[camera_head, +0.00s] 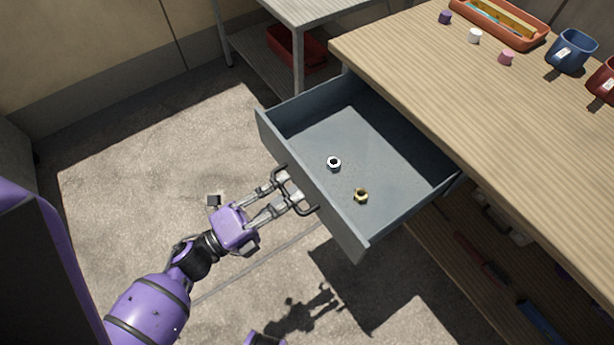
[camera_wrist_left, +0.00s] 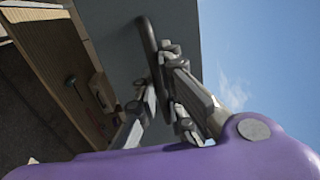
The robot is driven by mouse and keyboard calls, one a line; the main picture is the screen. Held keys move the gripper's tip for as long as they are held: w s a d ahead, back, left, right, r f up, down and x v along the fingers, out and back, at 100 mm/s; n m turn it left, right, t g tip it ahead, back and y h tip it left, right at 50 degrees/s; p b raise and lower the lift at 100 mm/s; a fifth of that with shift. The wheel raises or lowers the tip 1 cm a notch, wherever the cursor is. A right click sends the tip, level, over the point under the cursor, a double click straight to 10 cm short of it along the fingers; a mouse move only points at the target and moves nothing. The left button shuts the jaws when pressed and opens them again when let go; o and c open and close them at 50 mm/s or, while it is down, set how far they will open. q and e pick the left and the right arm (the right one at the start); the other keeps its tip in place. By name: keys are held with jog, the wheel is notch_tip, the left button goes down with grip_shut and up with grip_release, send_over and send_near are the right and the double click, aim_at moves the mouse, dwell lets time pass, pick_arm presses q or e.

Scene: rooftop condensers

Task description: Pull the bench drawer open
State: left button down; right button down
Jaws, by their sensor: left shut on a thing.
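The bench drawer (camera_head: 307,186) is grey-blue and stands pulled far out from under the wooden bench top (camera_head: 440,70). A nut of silver and black (camera_head: 334,162) and a brass nut (camera_head: 361,195) lie on its floor. My left gripper (camera_head: 291,188) is shut on the dark bar handle (camera_head: 312,207) of the drawer front. In the left wrist view the handle (camera_wrist_left: 149,42) runs between the fingers (camera_wrist_left: 160,85), against the grey drawer front (camera_wrist_left: 120,30). My right gripper is not clearly in view.
On the bench stand an orange tray (camera_head: 541,36), a blue mug (camera_head: 571,51), a red mug (camera_head: 605,82) and small purple, white and pink pieces. A metal table (camera_head: 310,8) with a red crate (camera_head: 285,50) stands behind. The concrete floor left of the drawer is clear.

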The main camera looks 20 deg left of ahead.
pick_arm(q)
jog(key=shift+r+v, duration=0.2)
jog(key=shift+v, duration=0.9)
pick_arm(e)
jog(key=shift+s, duration=0.25)
jog(key=shift+s+d, duration=0.1)
jog(key=shift+s, duration=0.15)
pick_arm(q)
jog(key=c, duration=1.8)
grip_release()
jog(key=shift+c, duration=0.2)
jog(key=v, duration=1.2)
pick_arm(e)
jog(key=shift+w, duration=0.25)
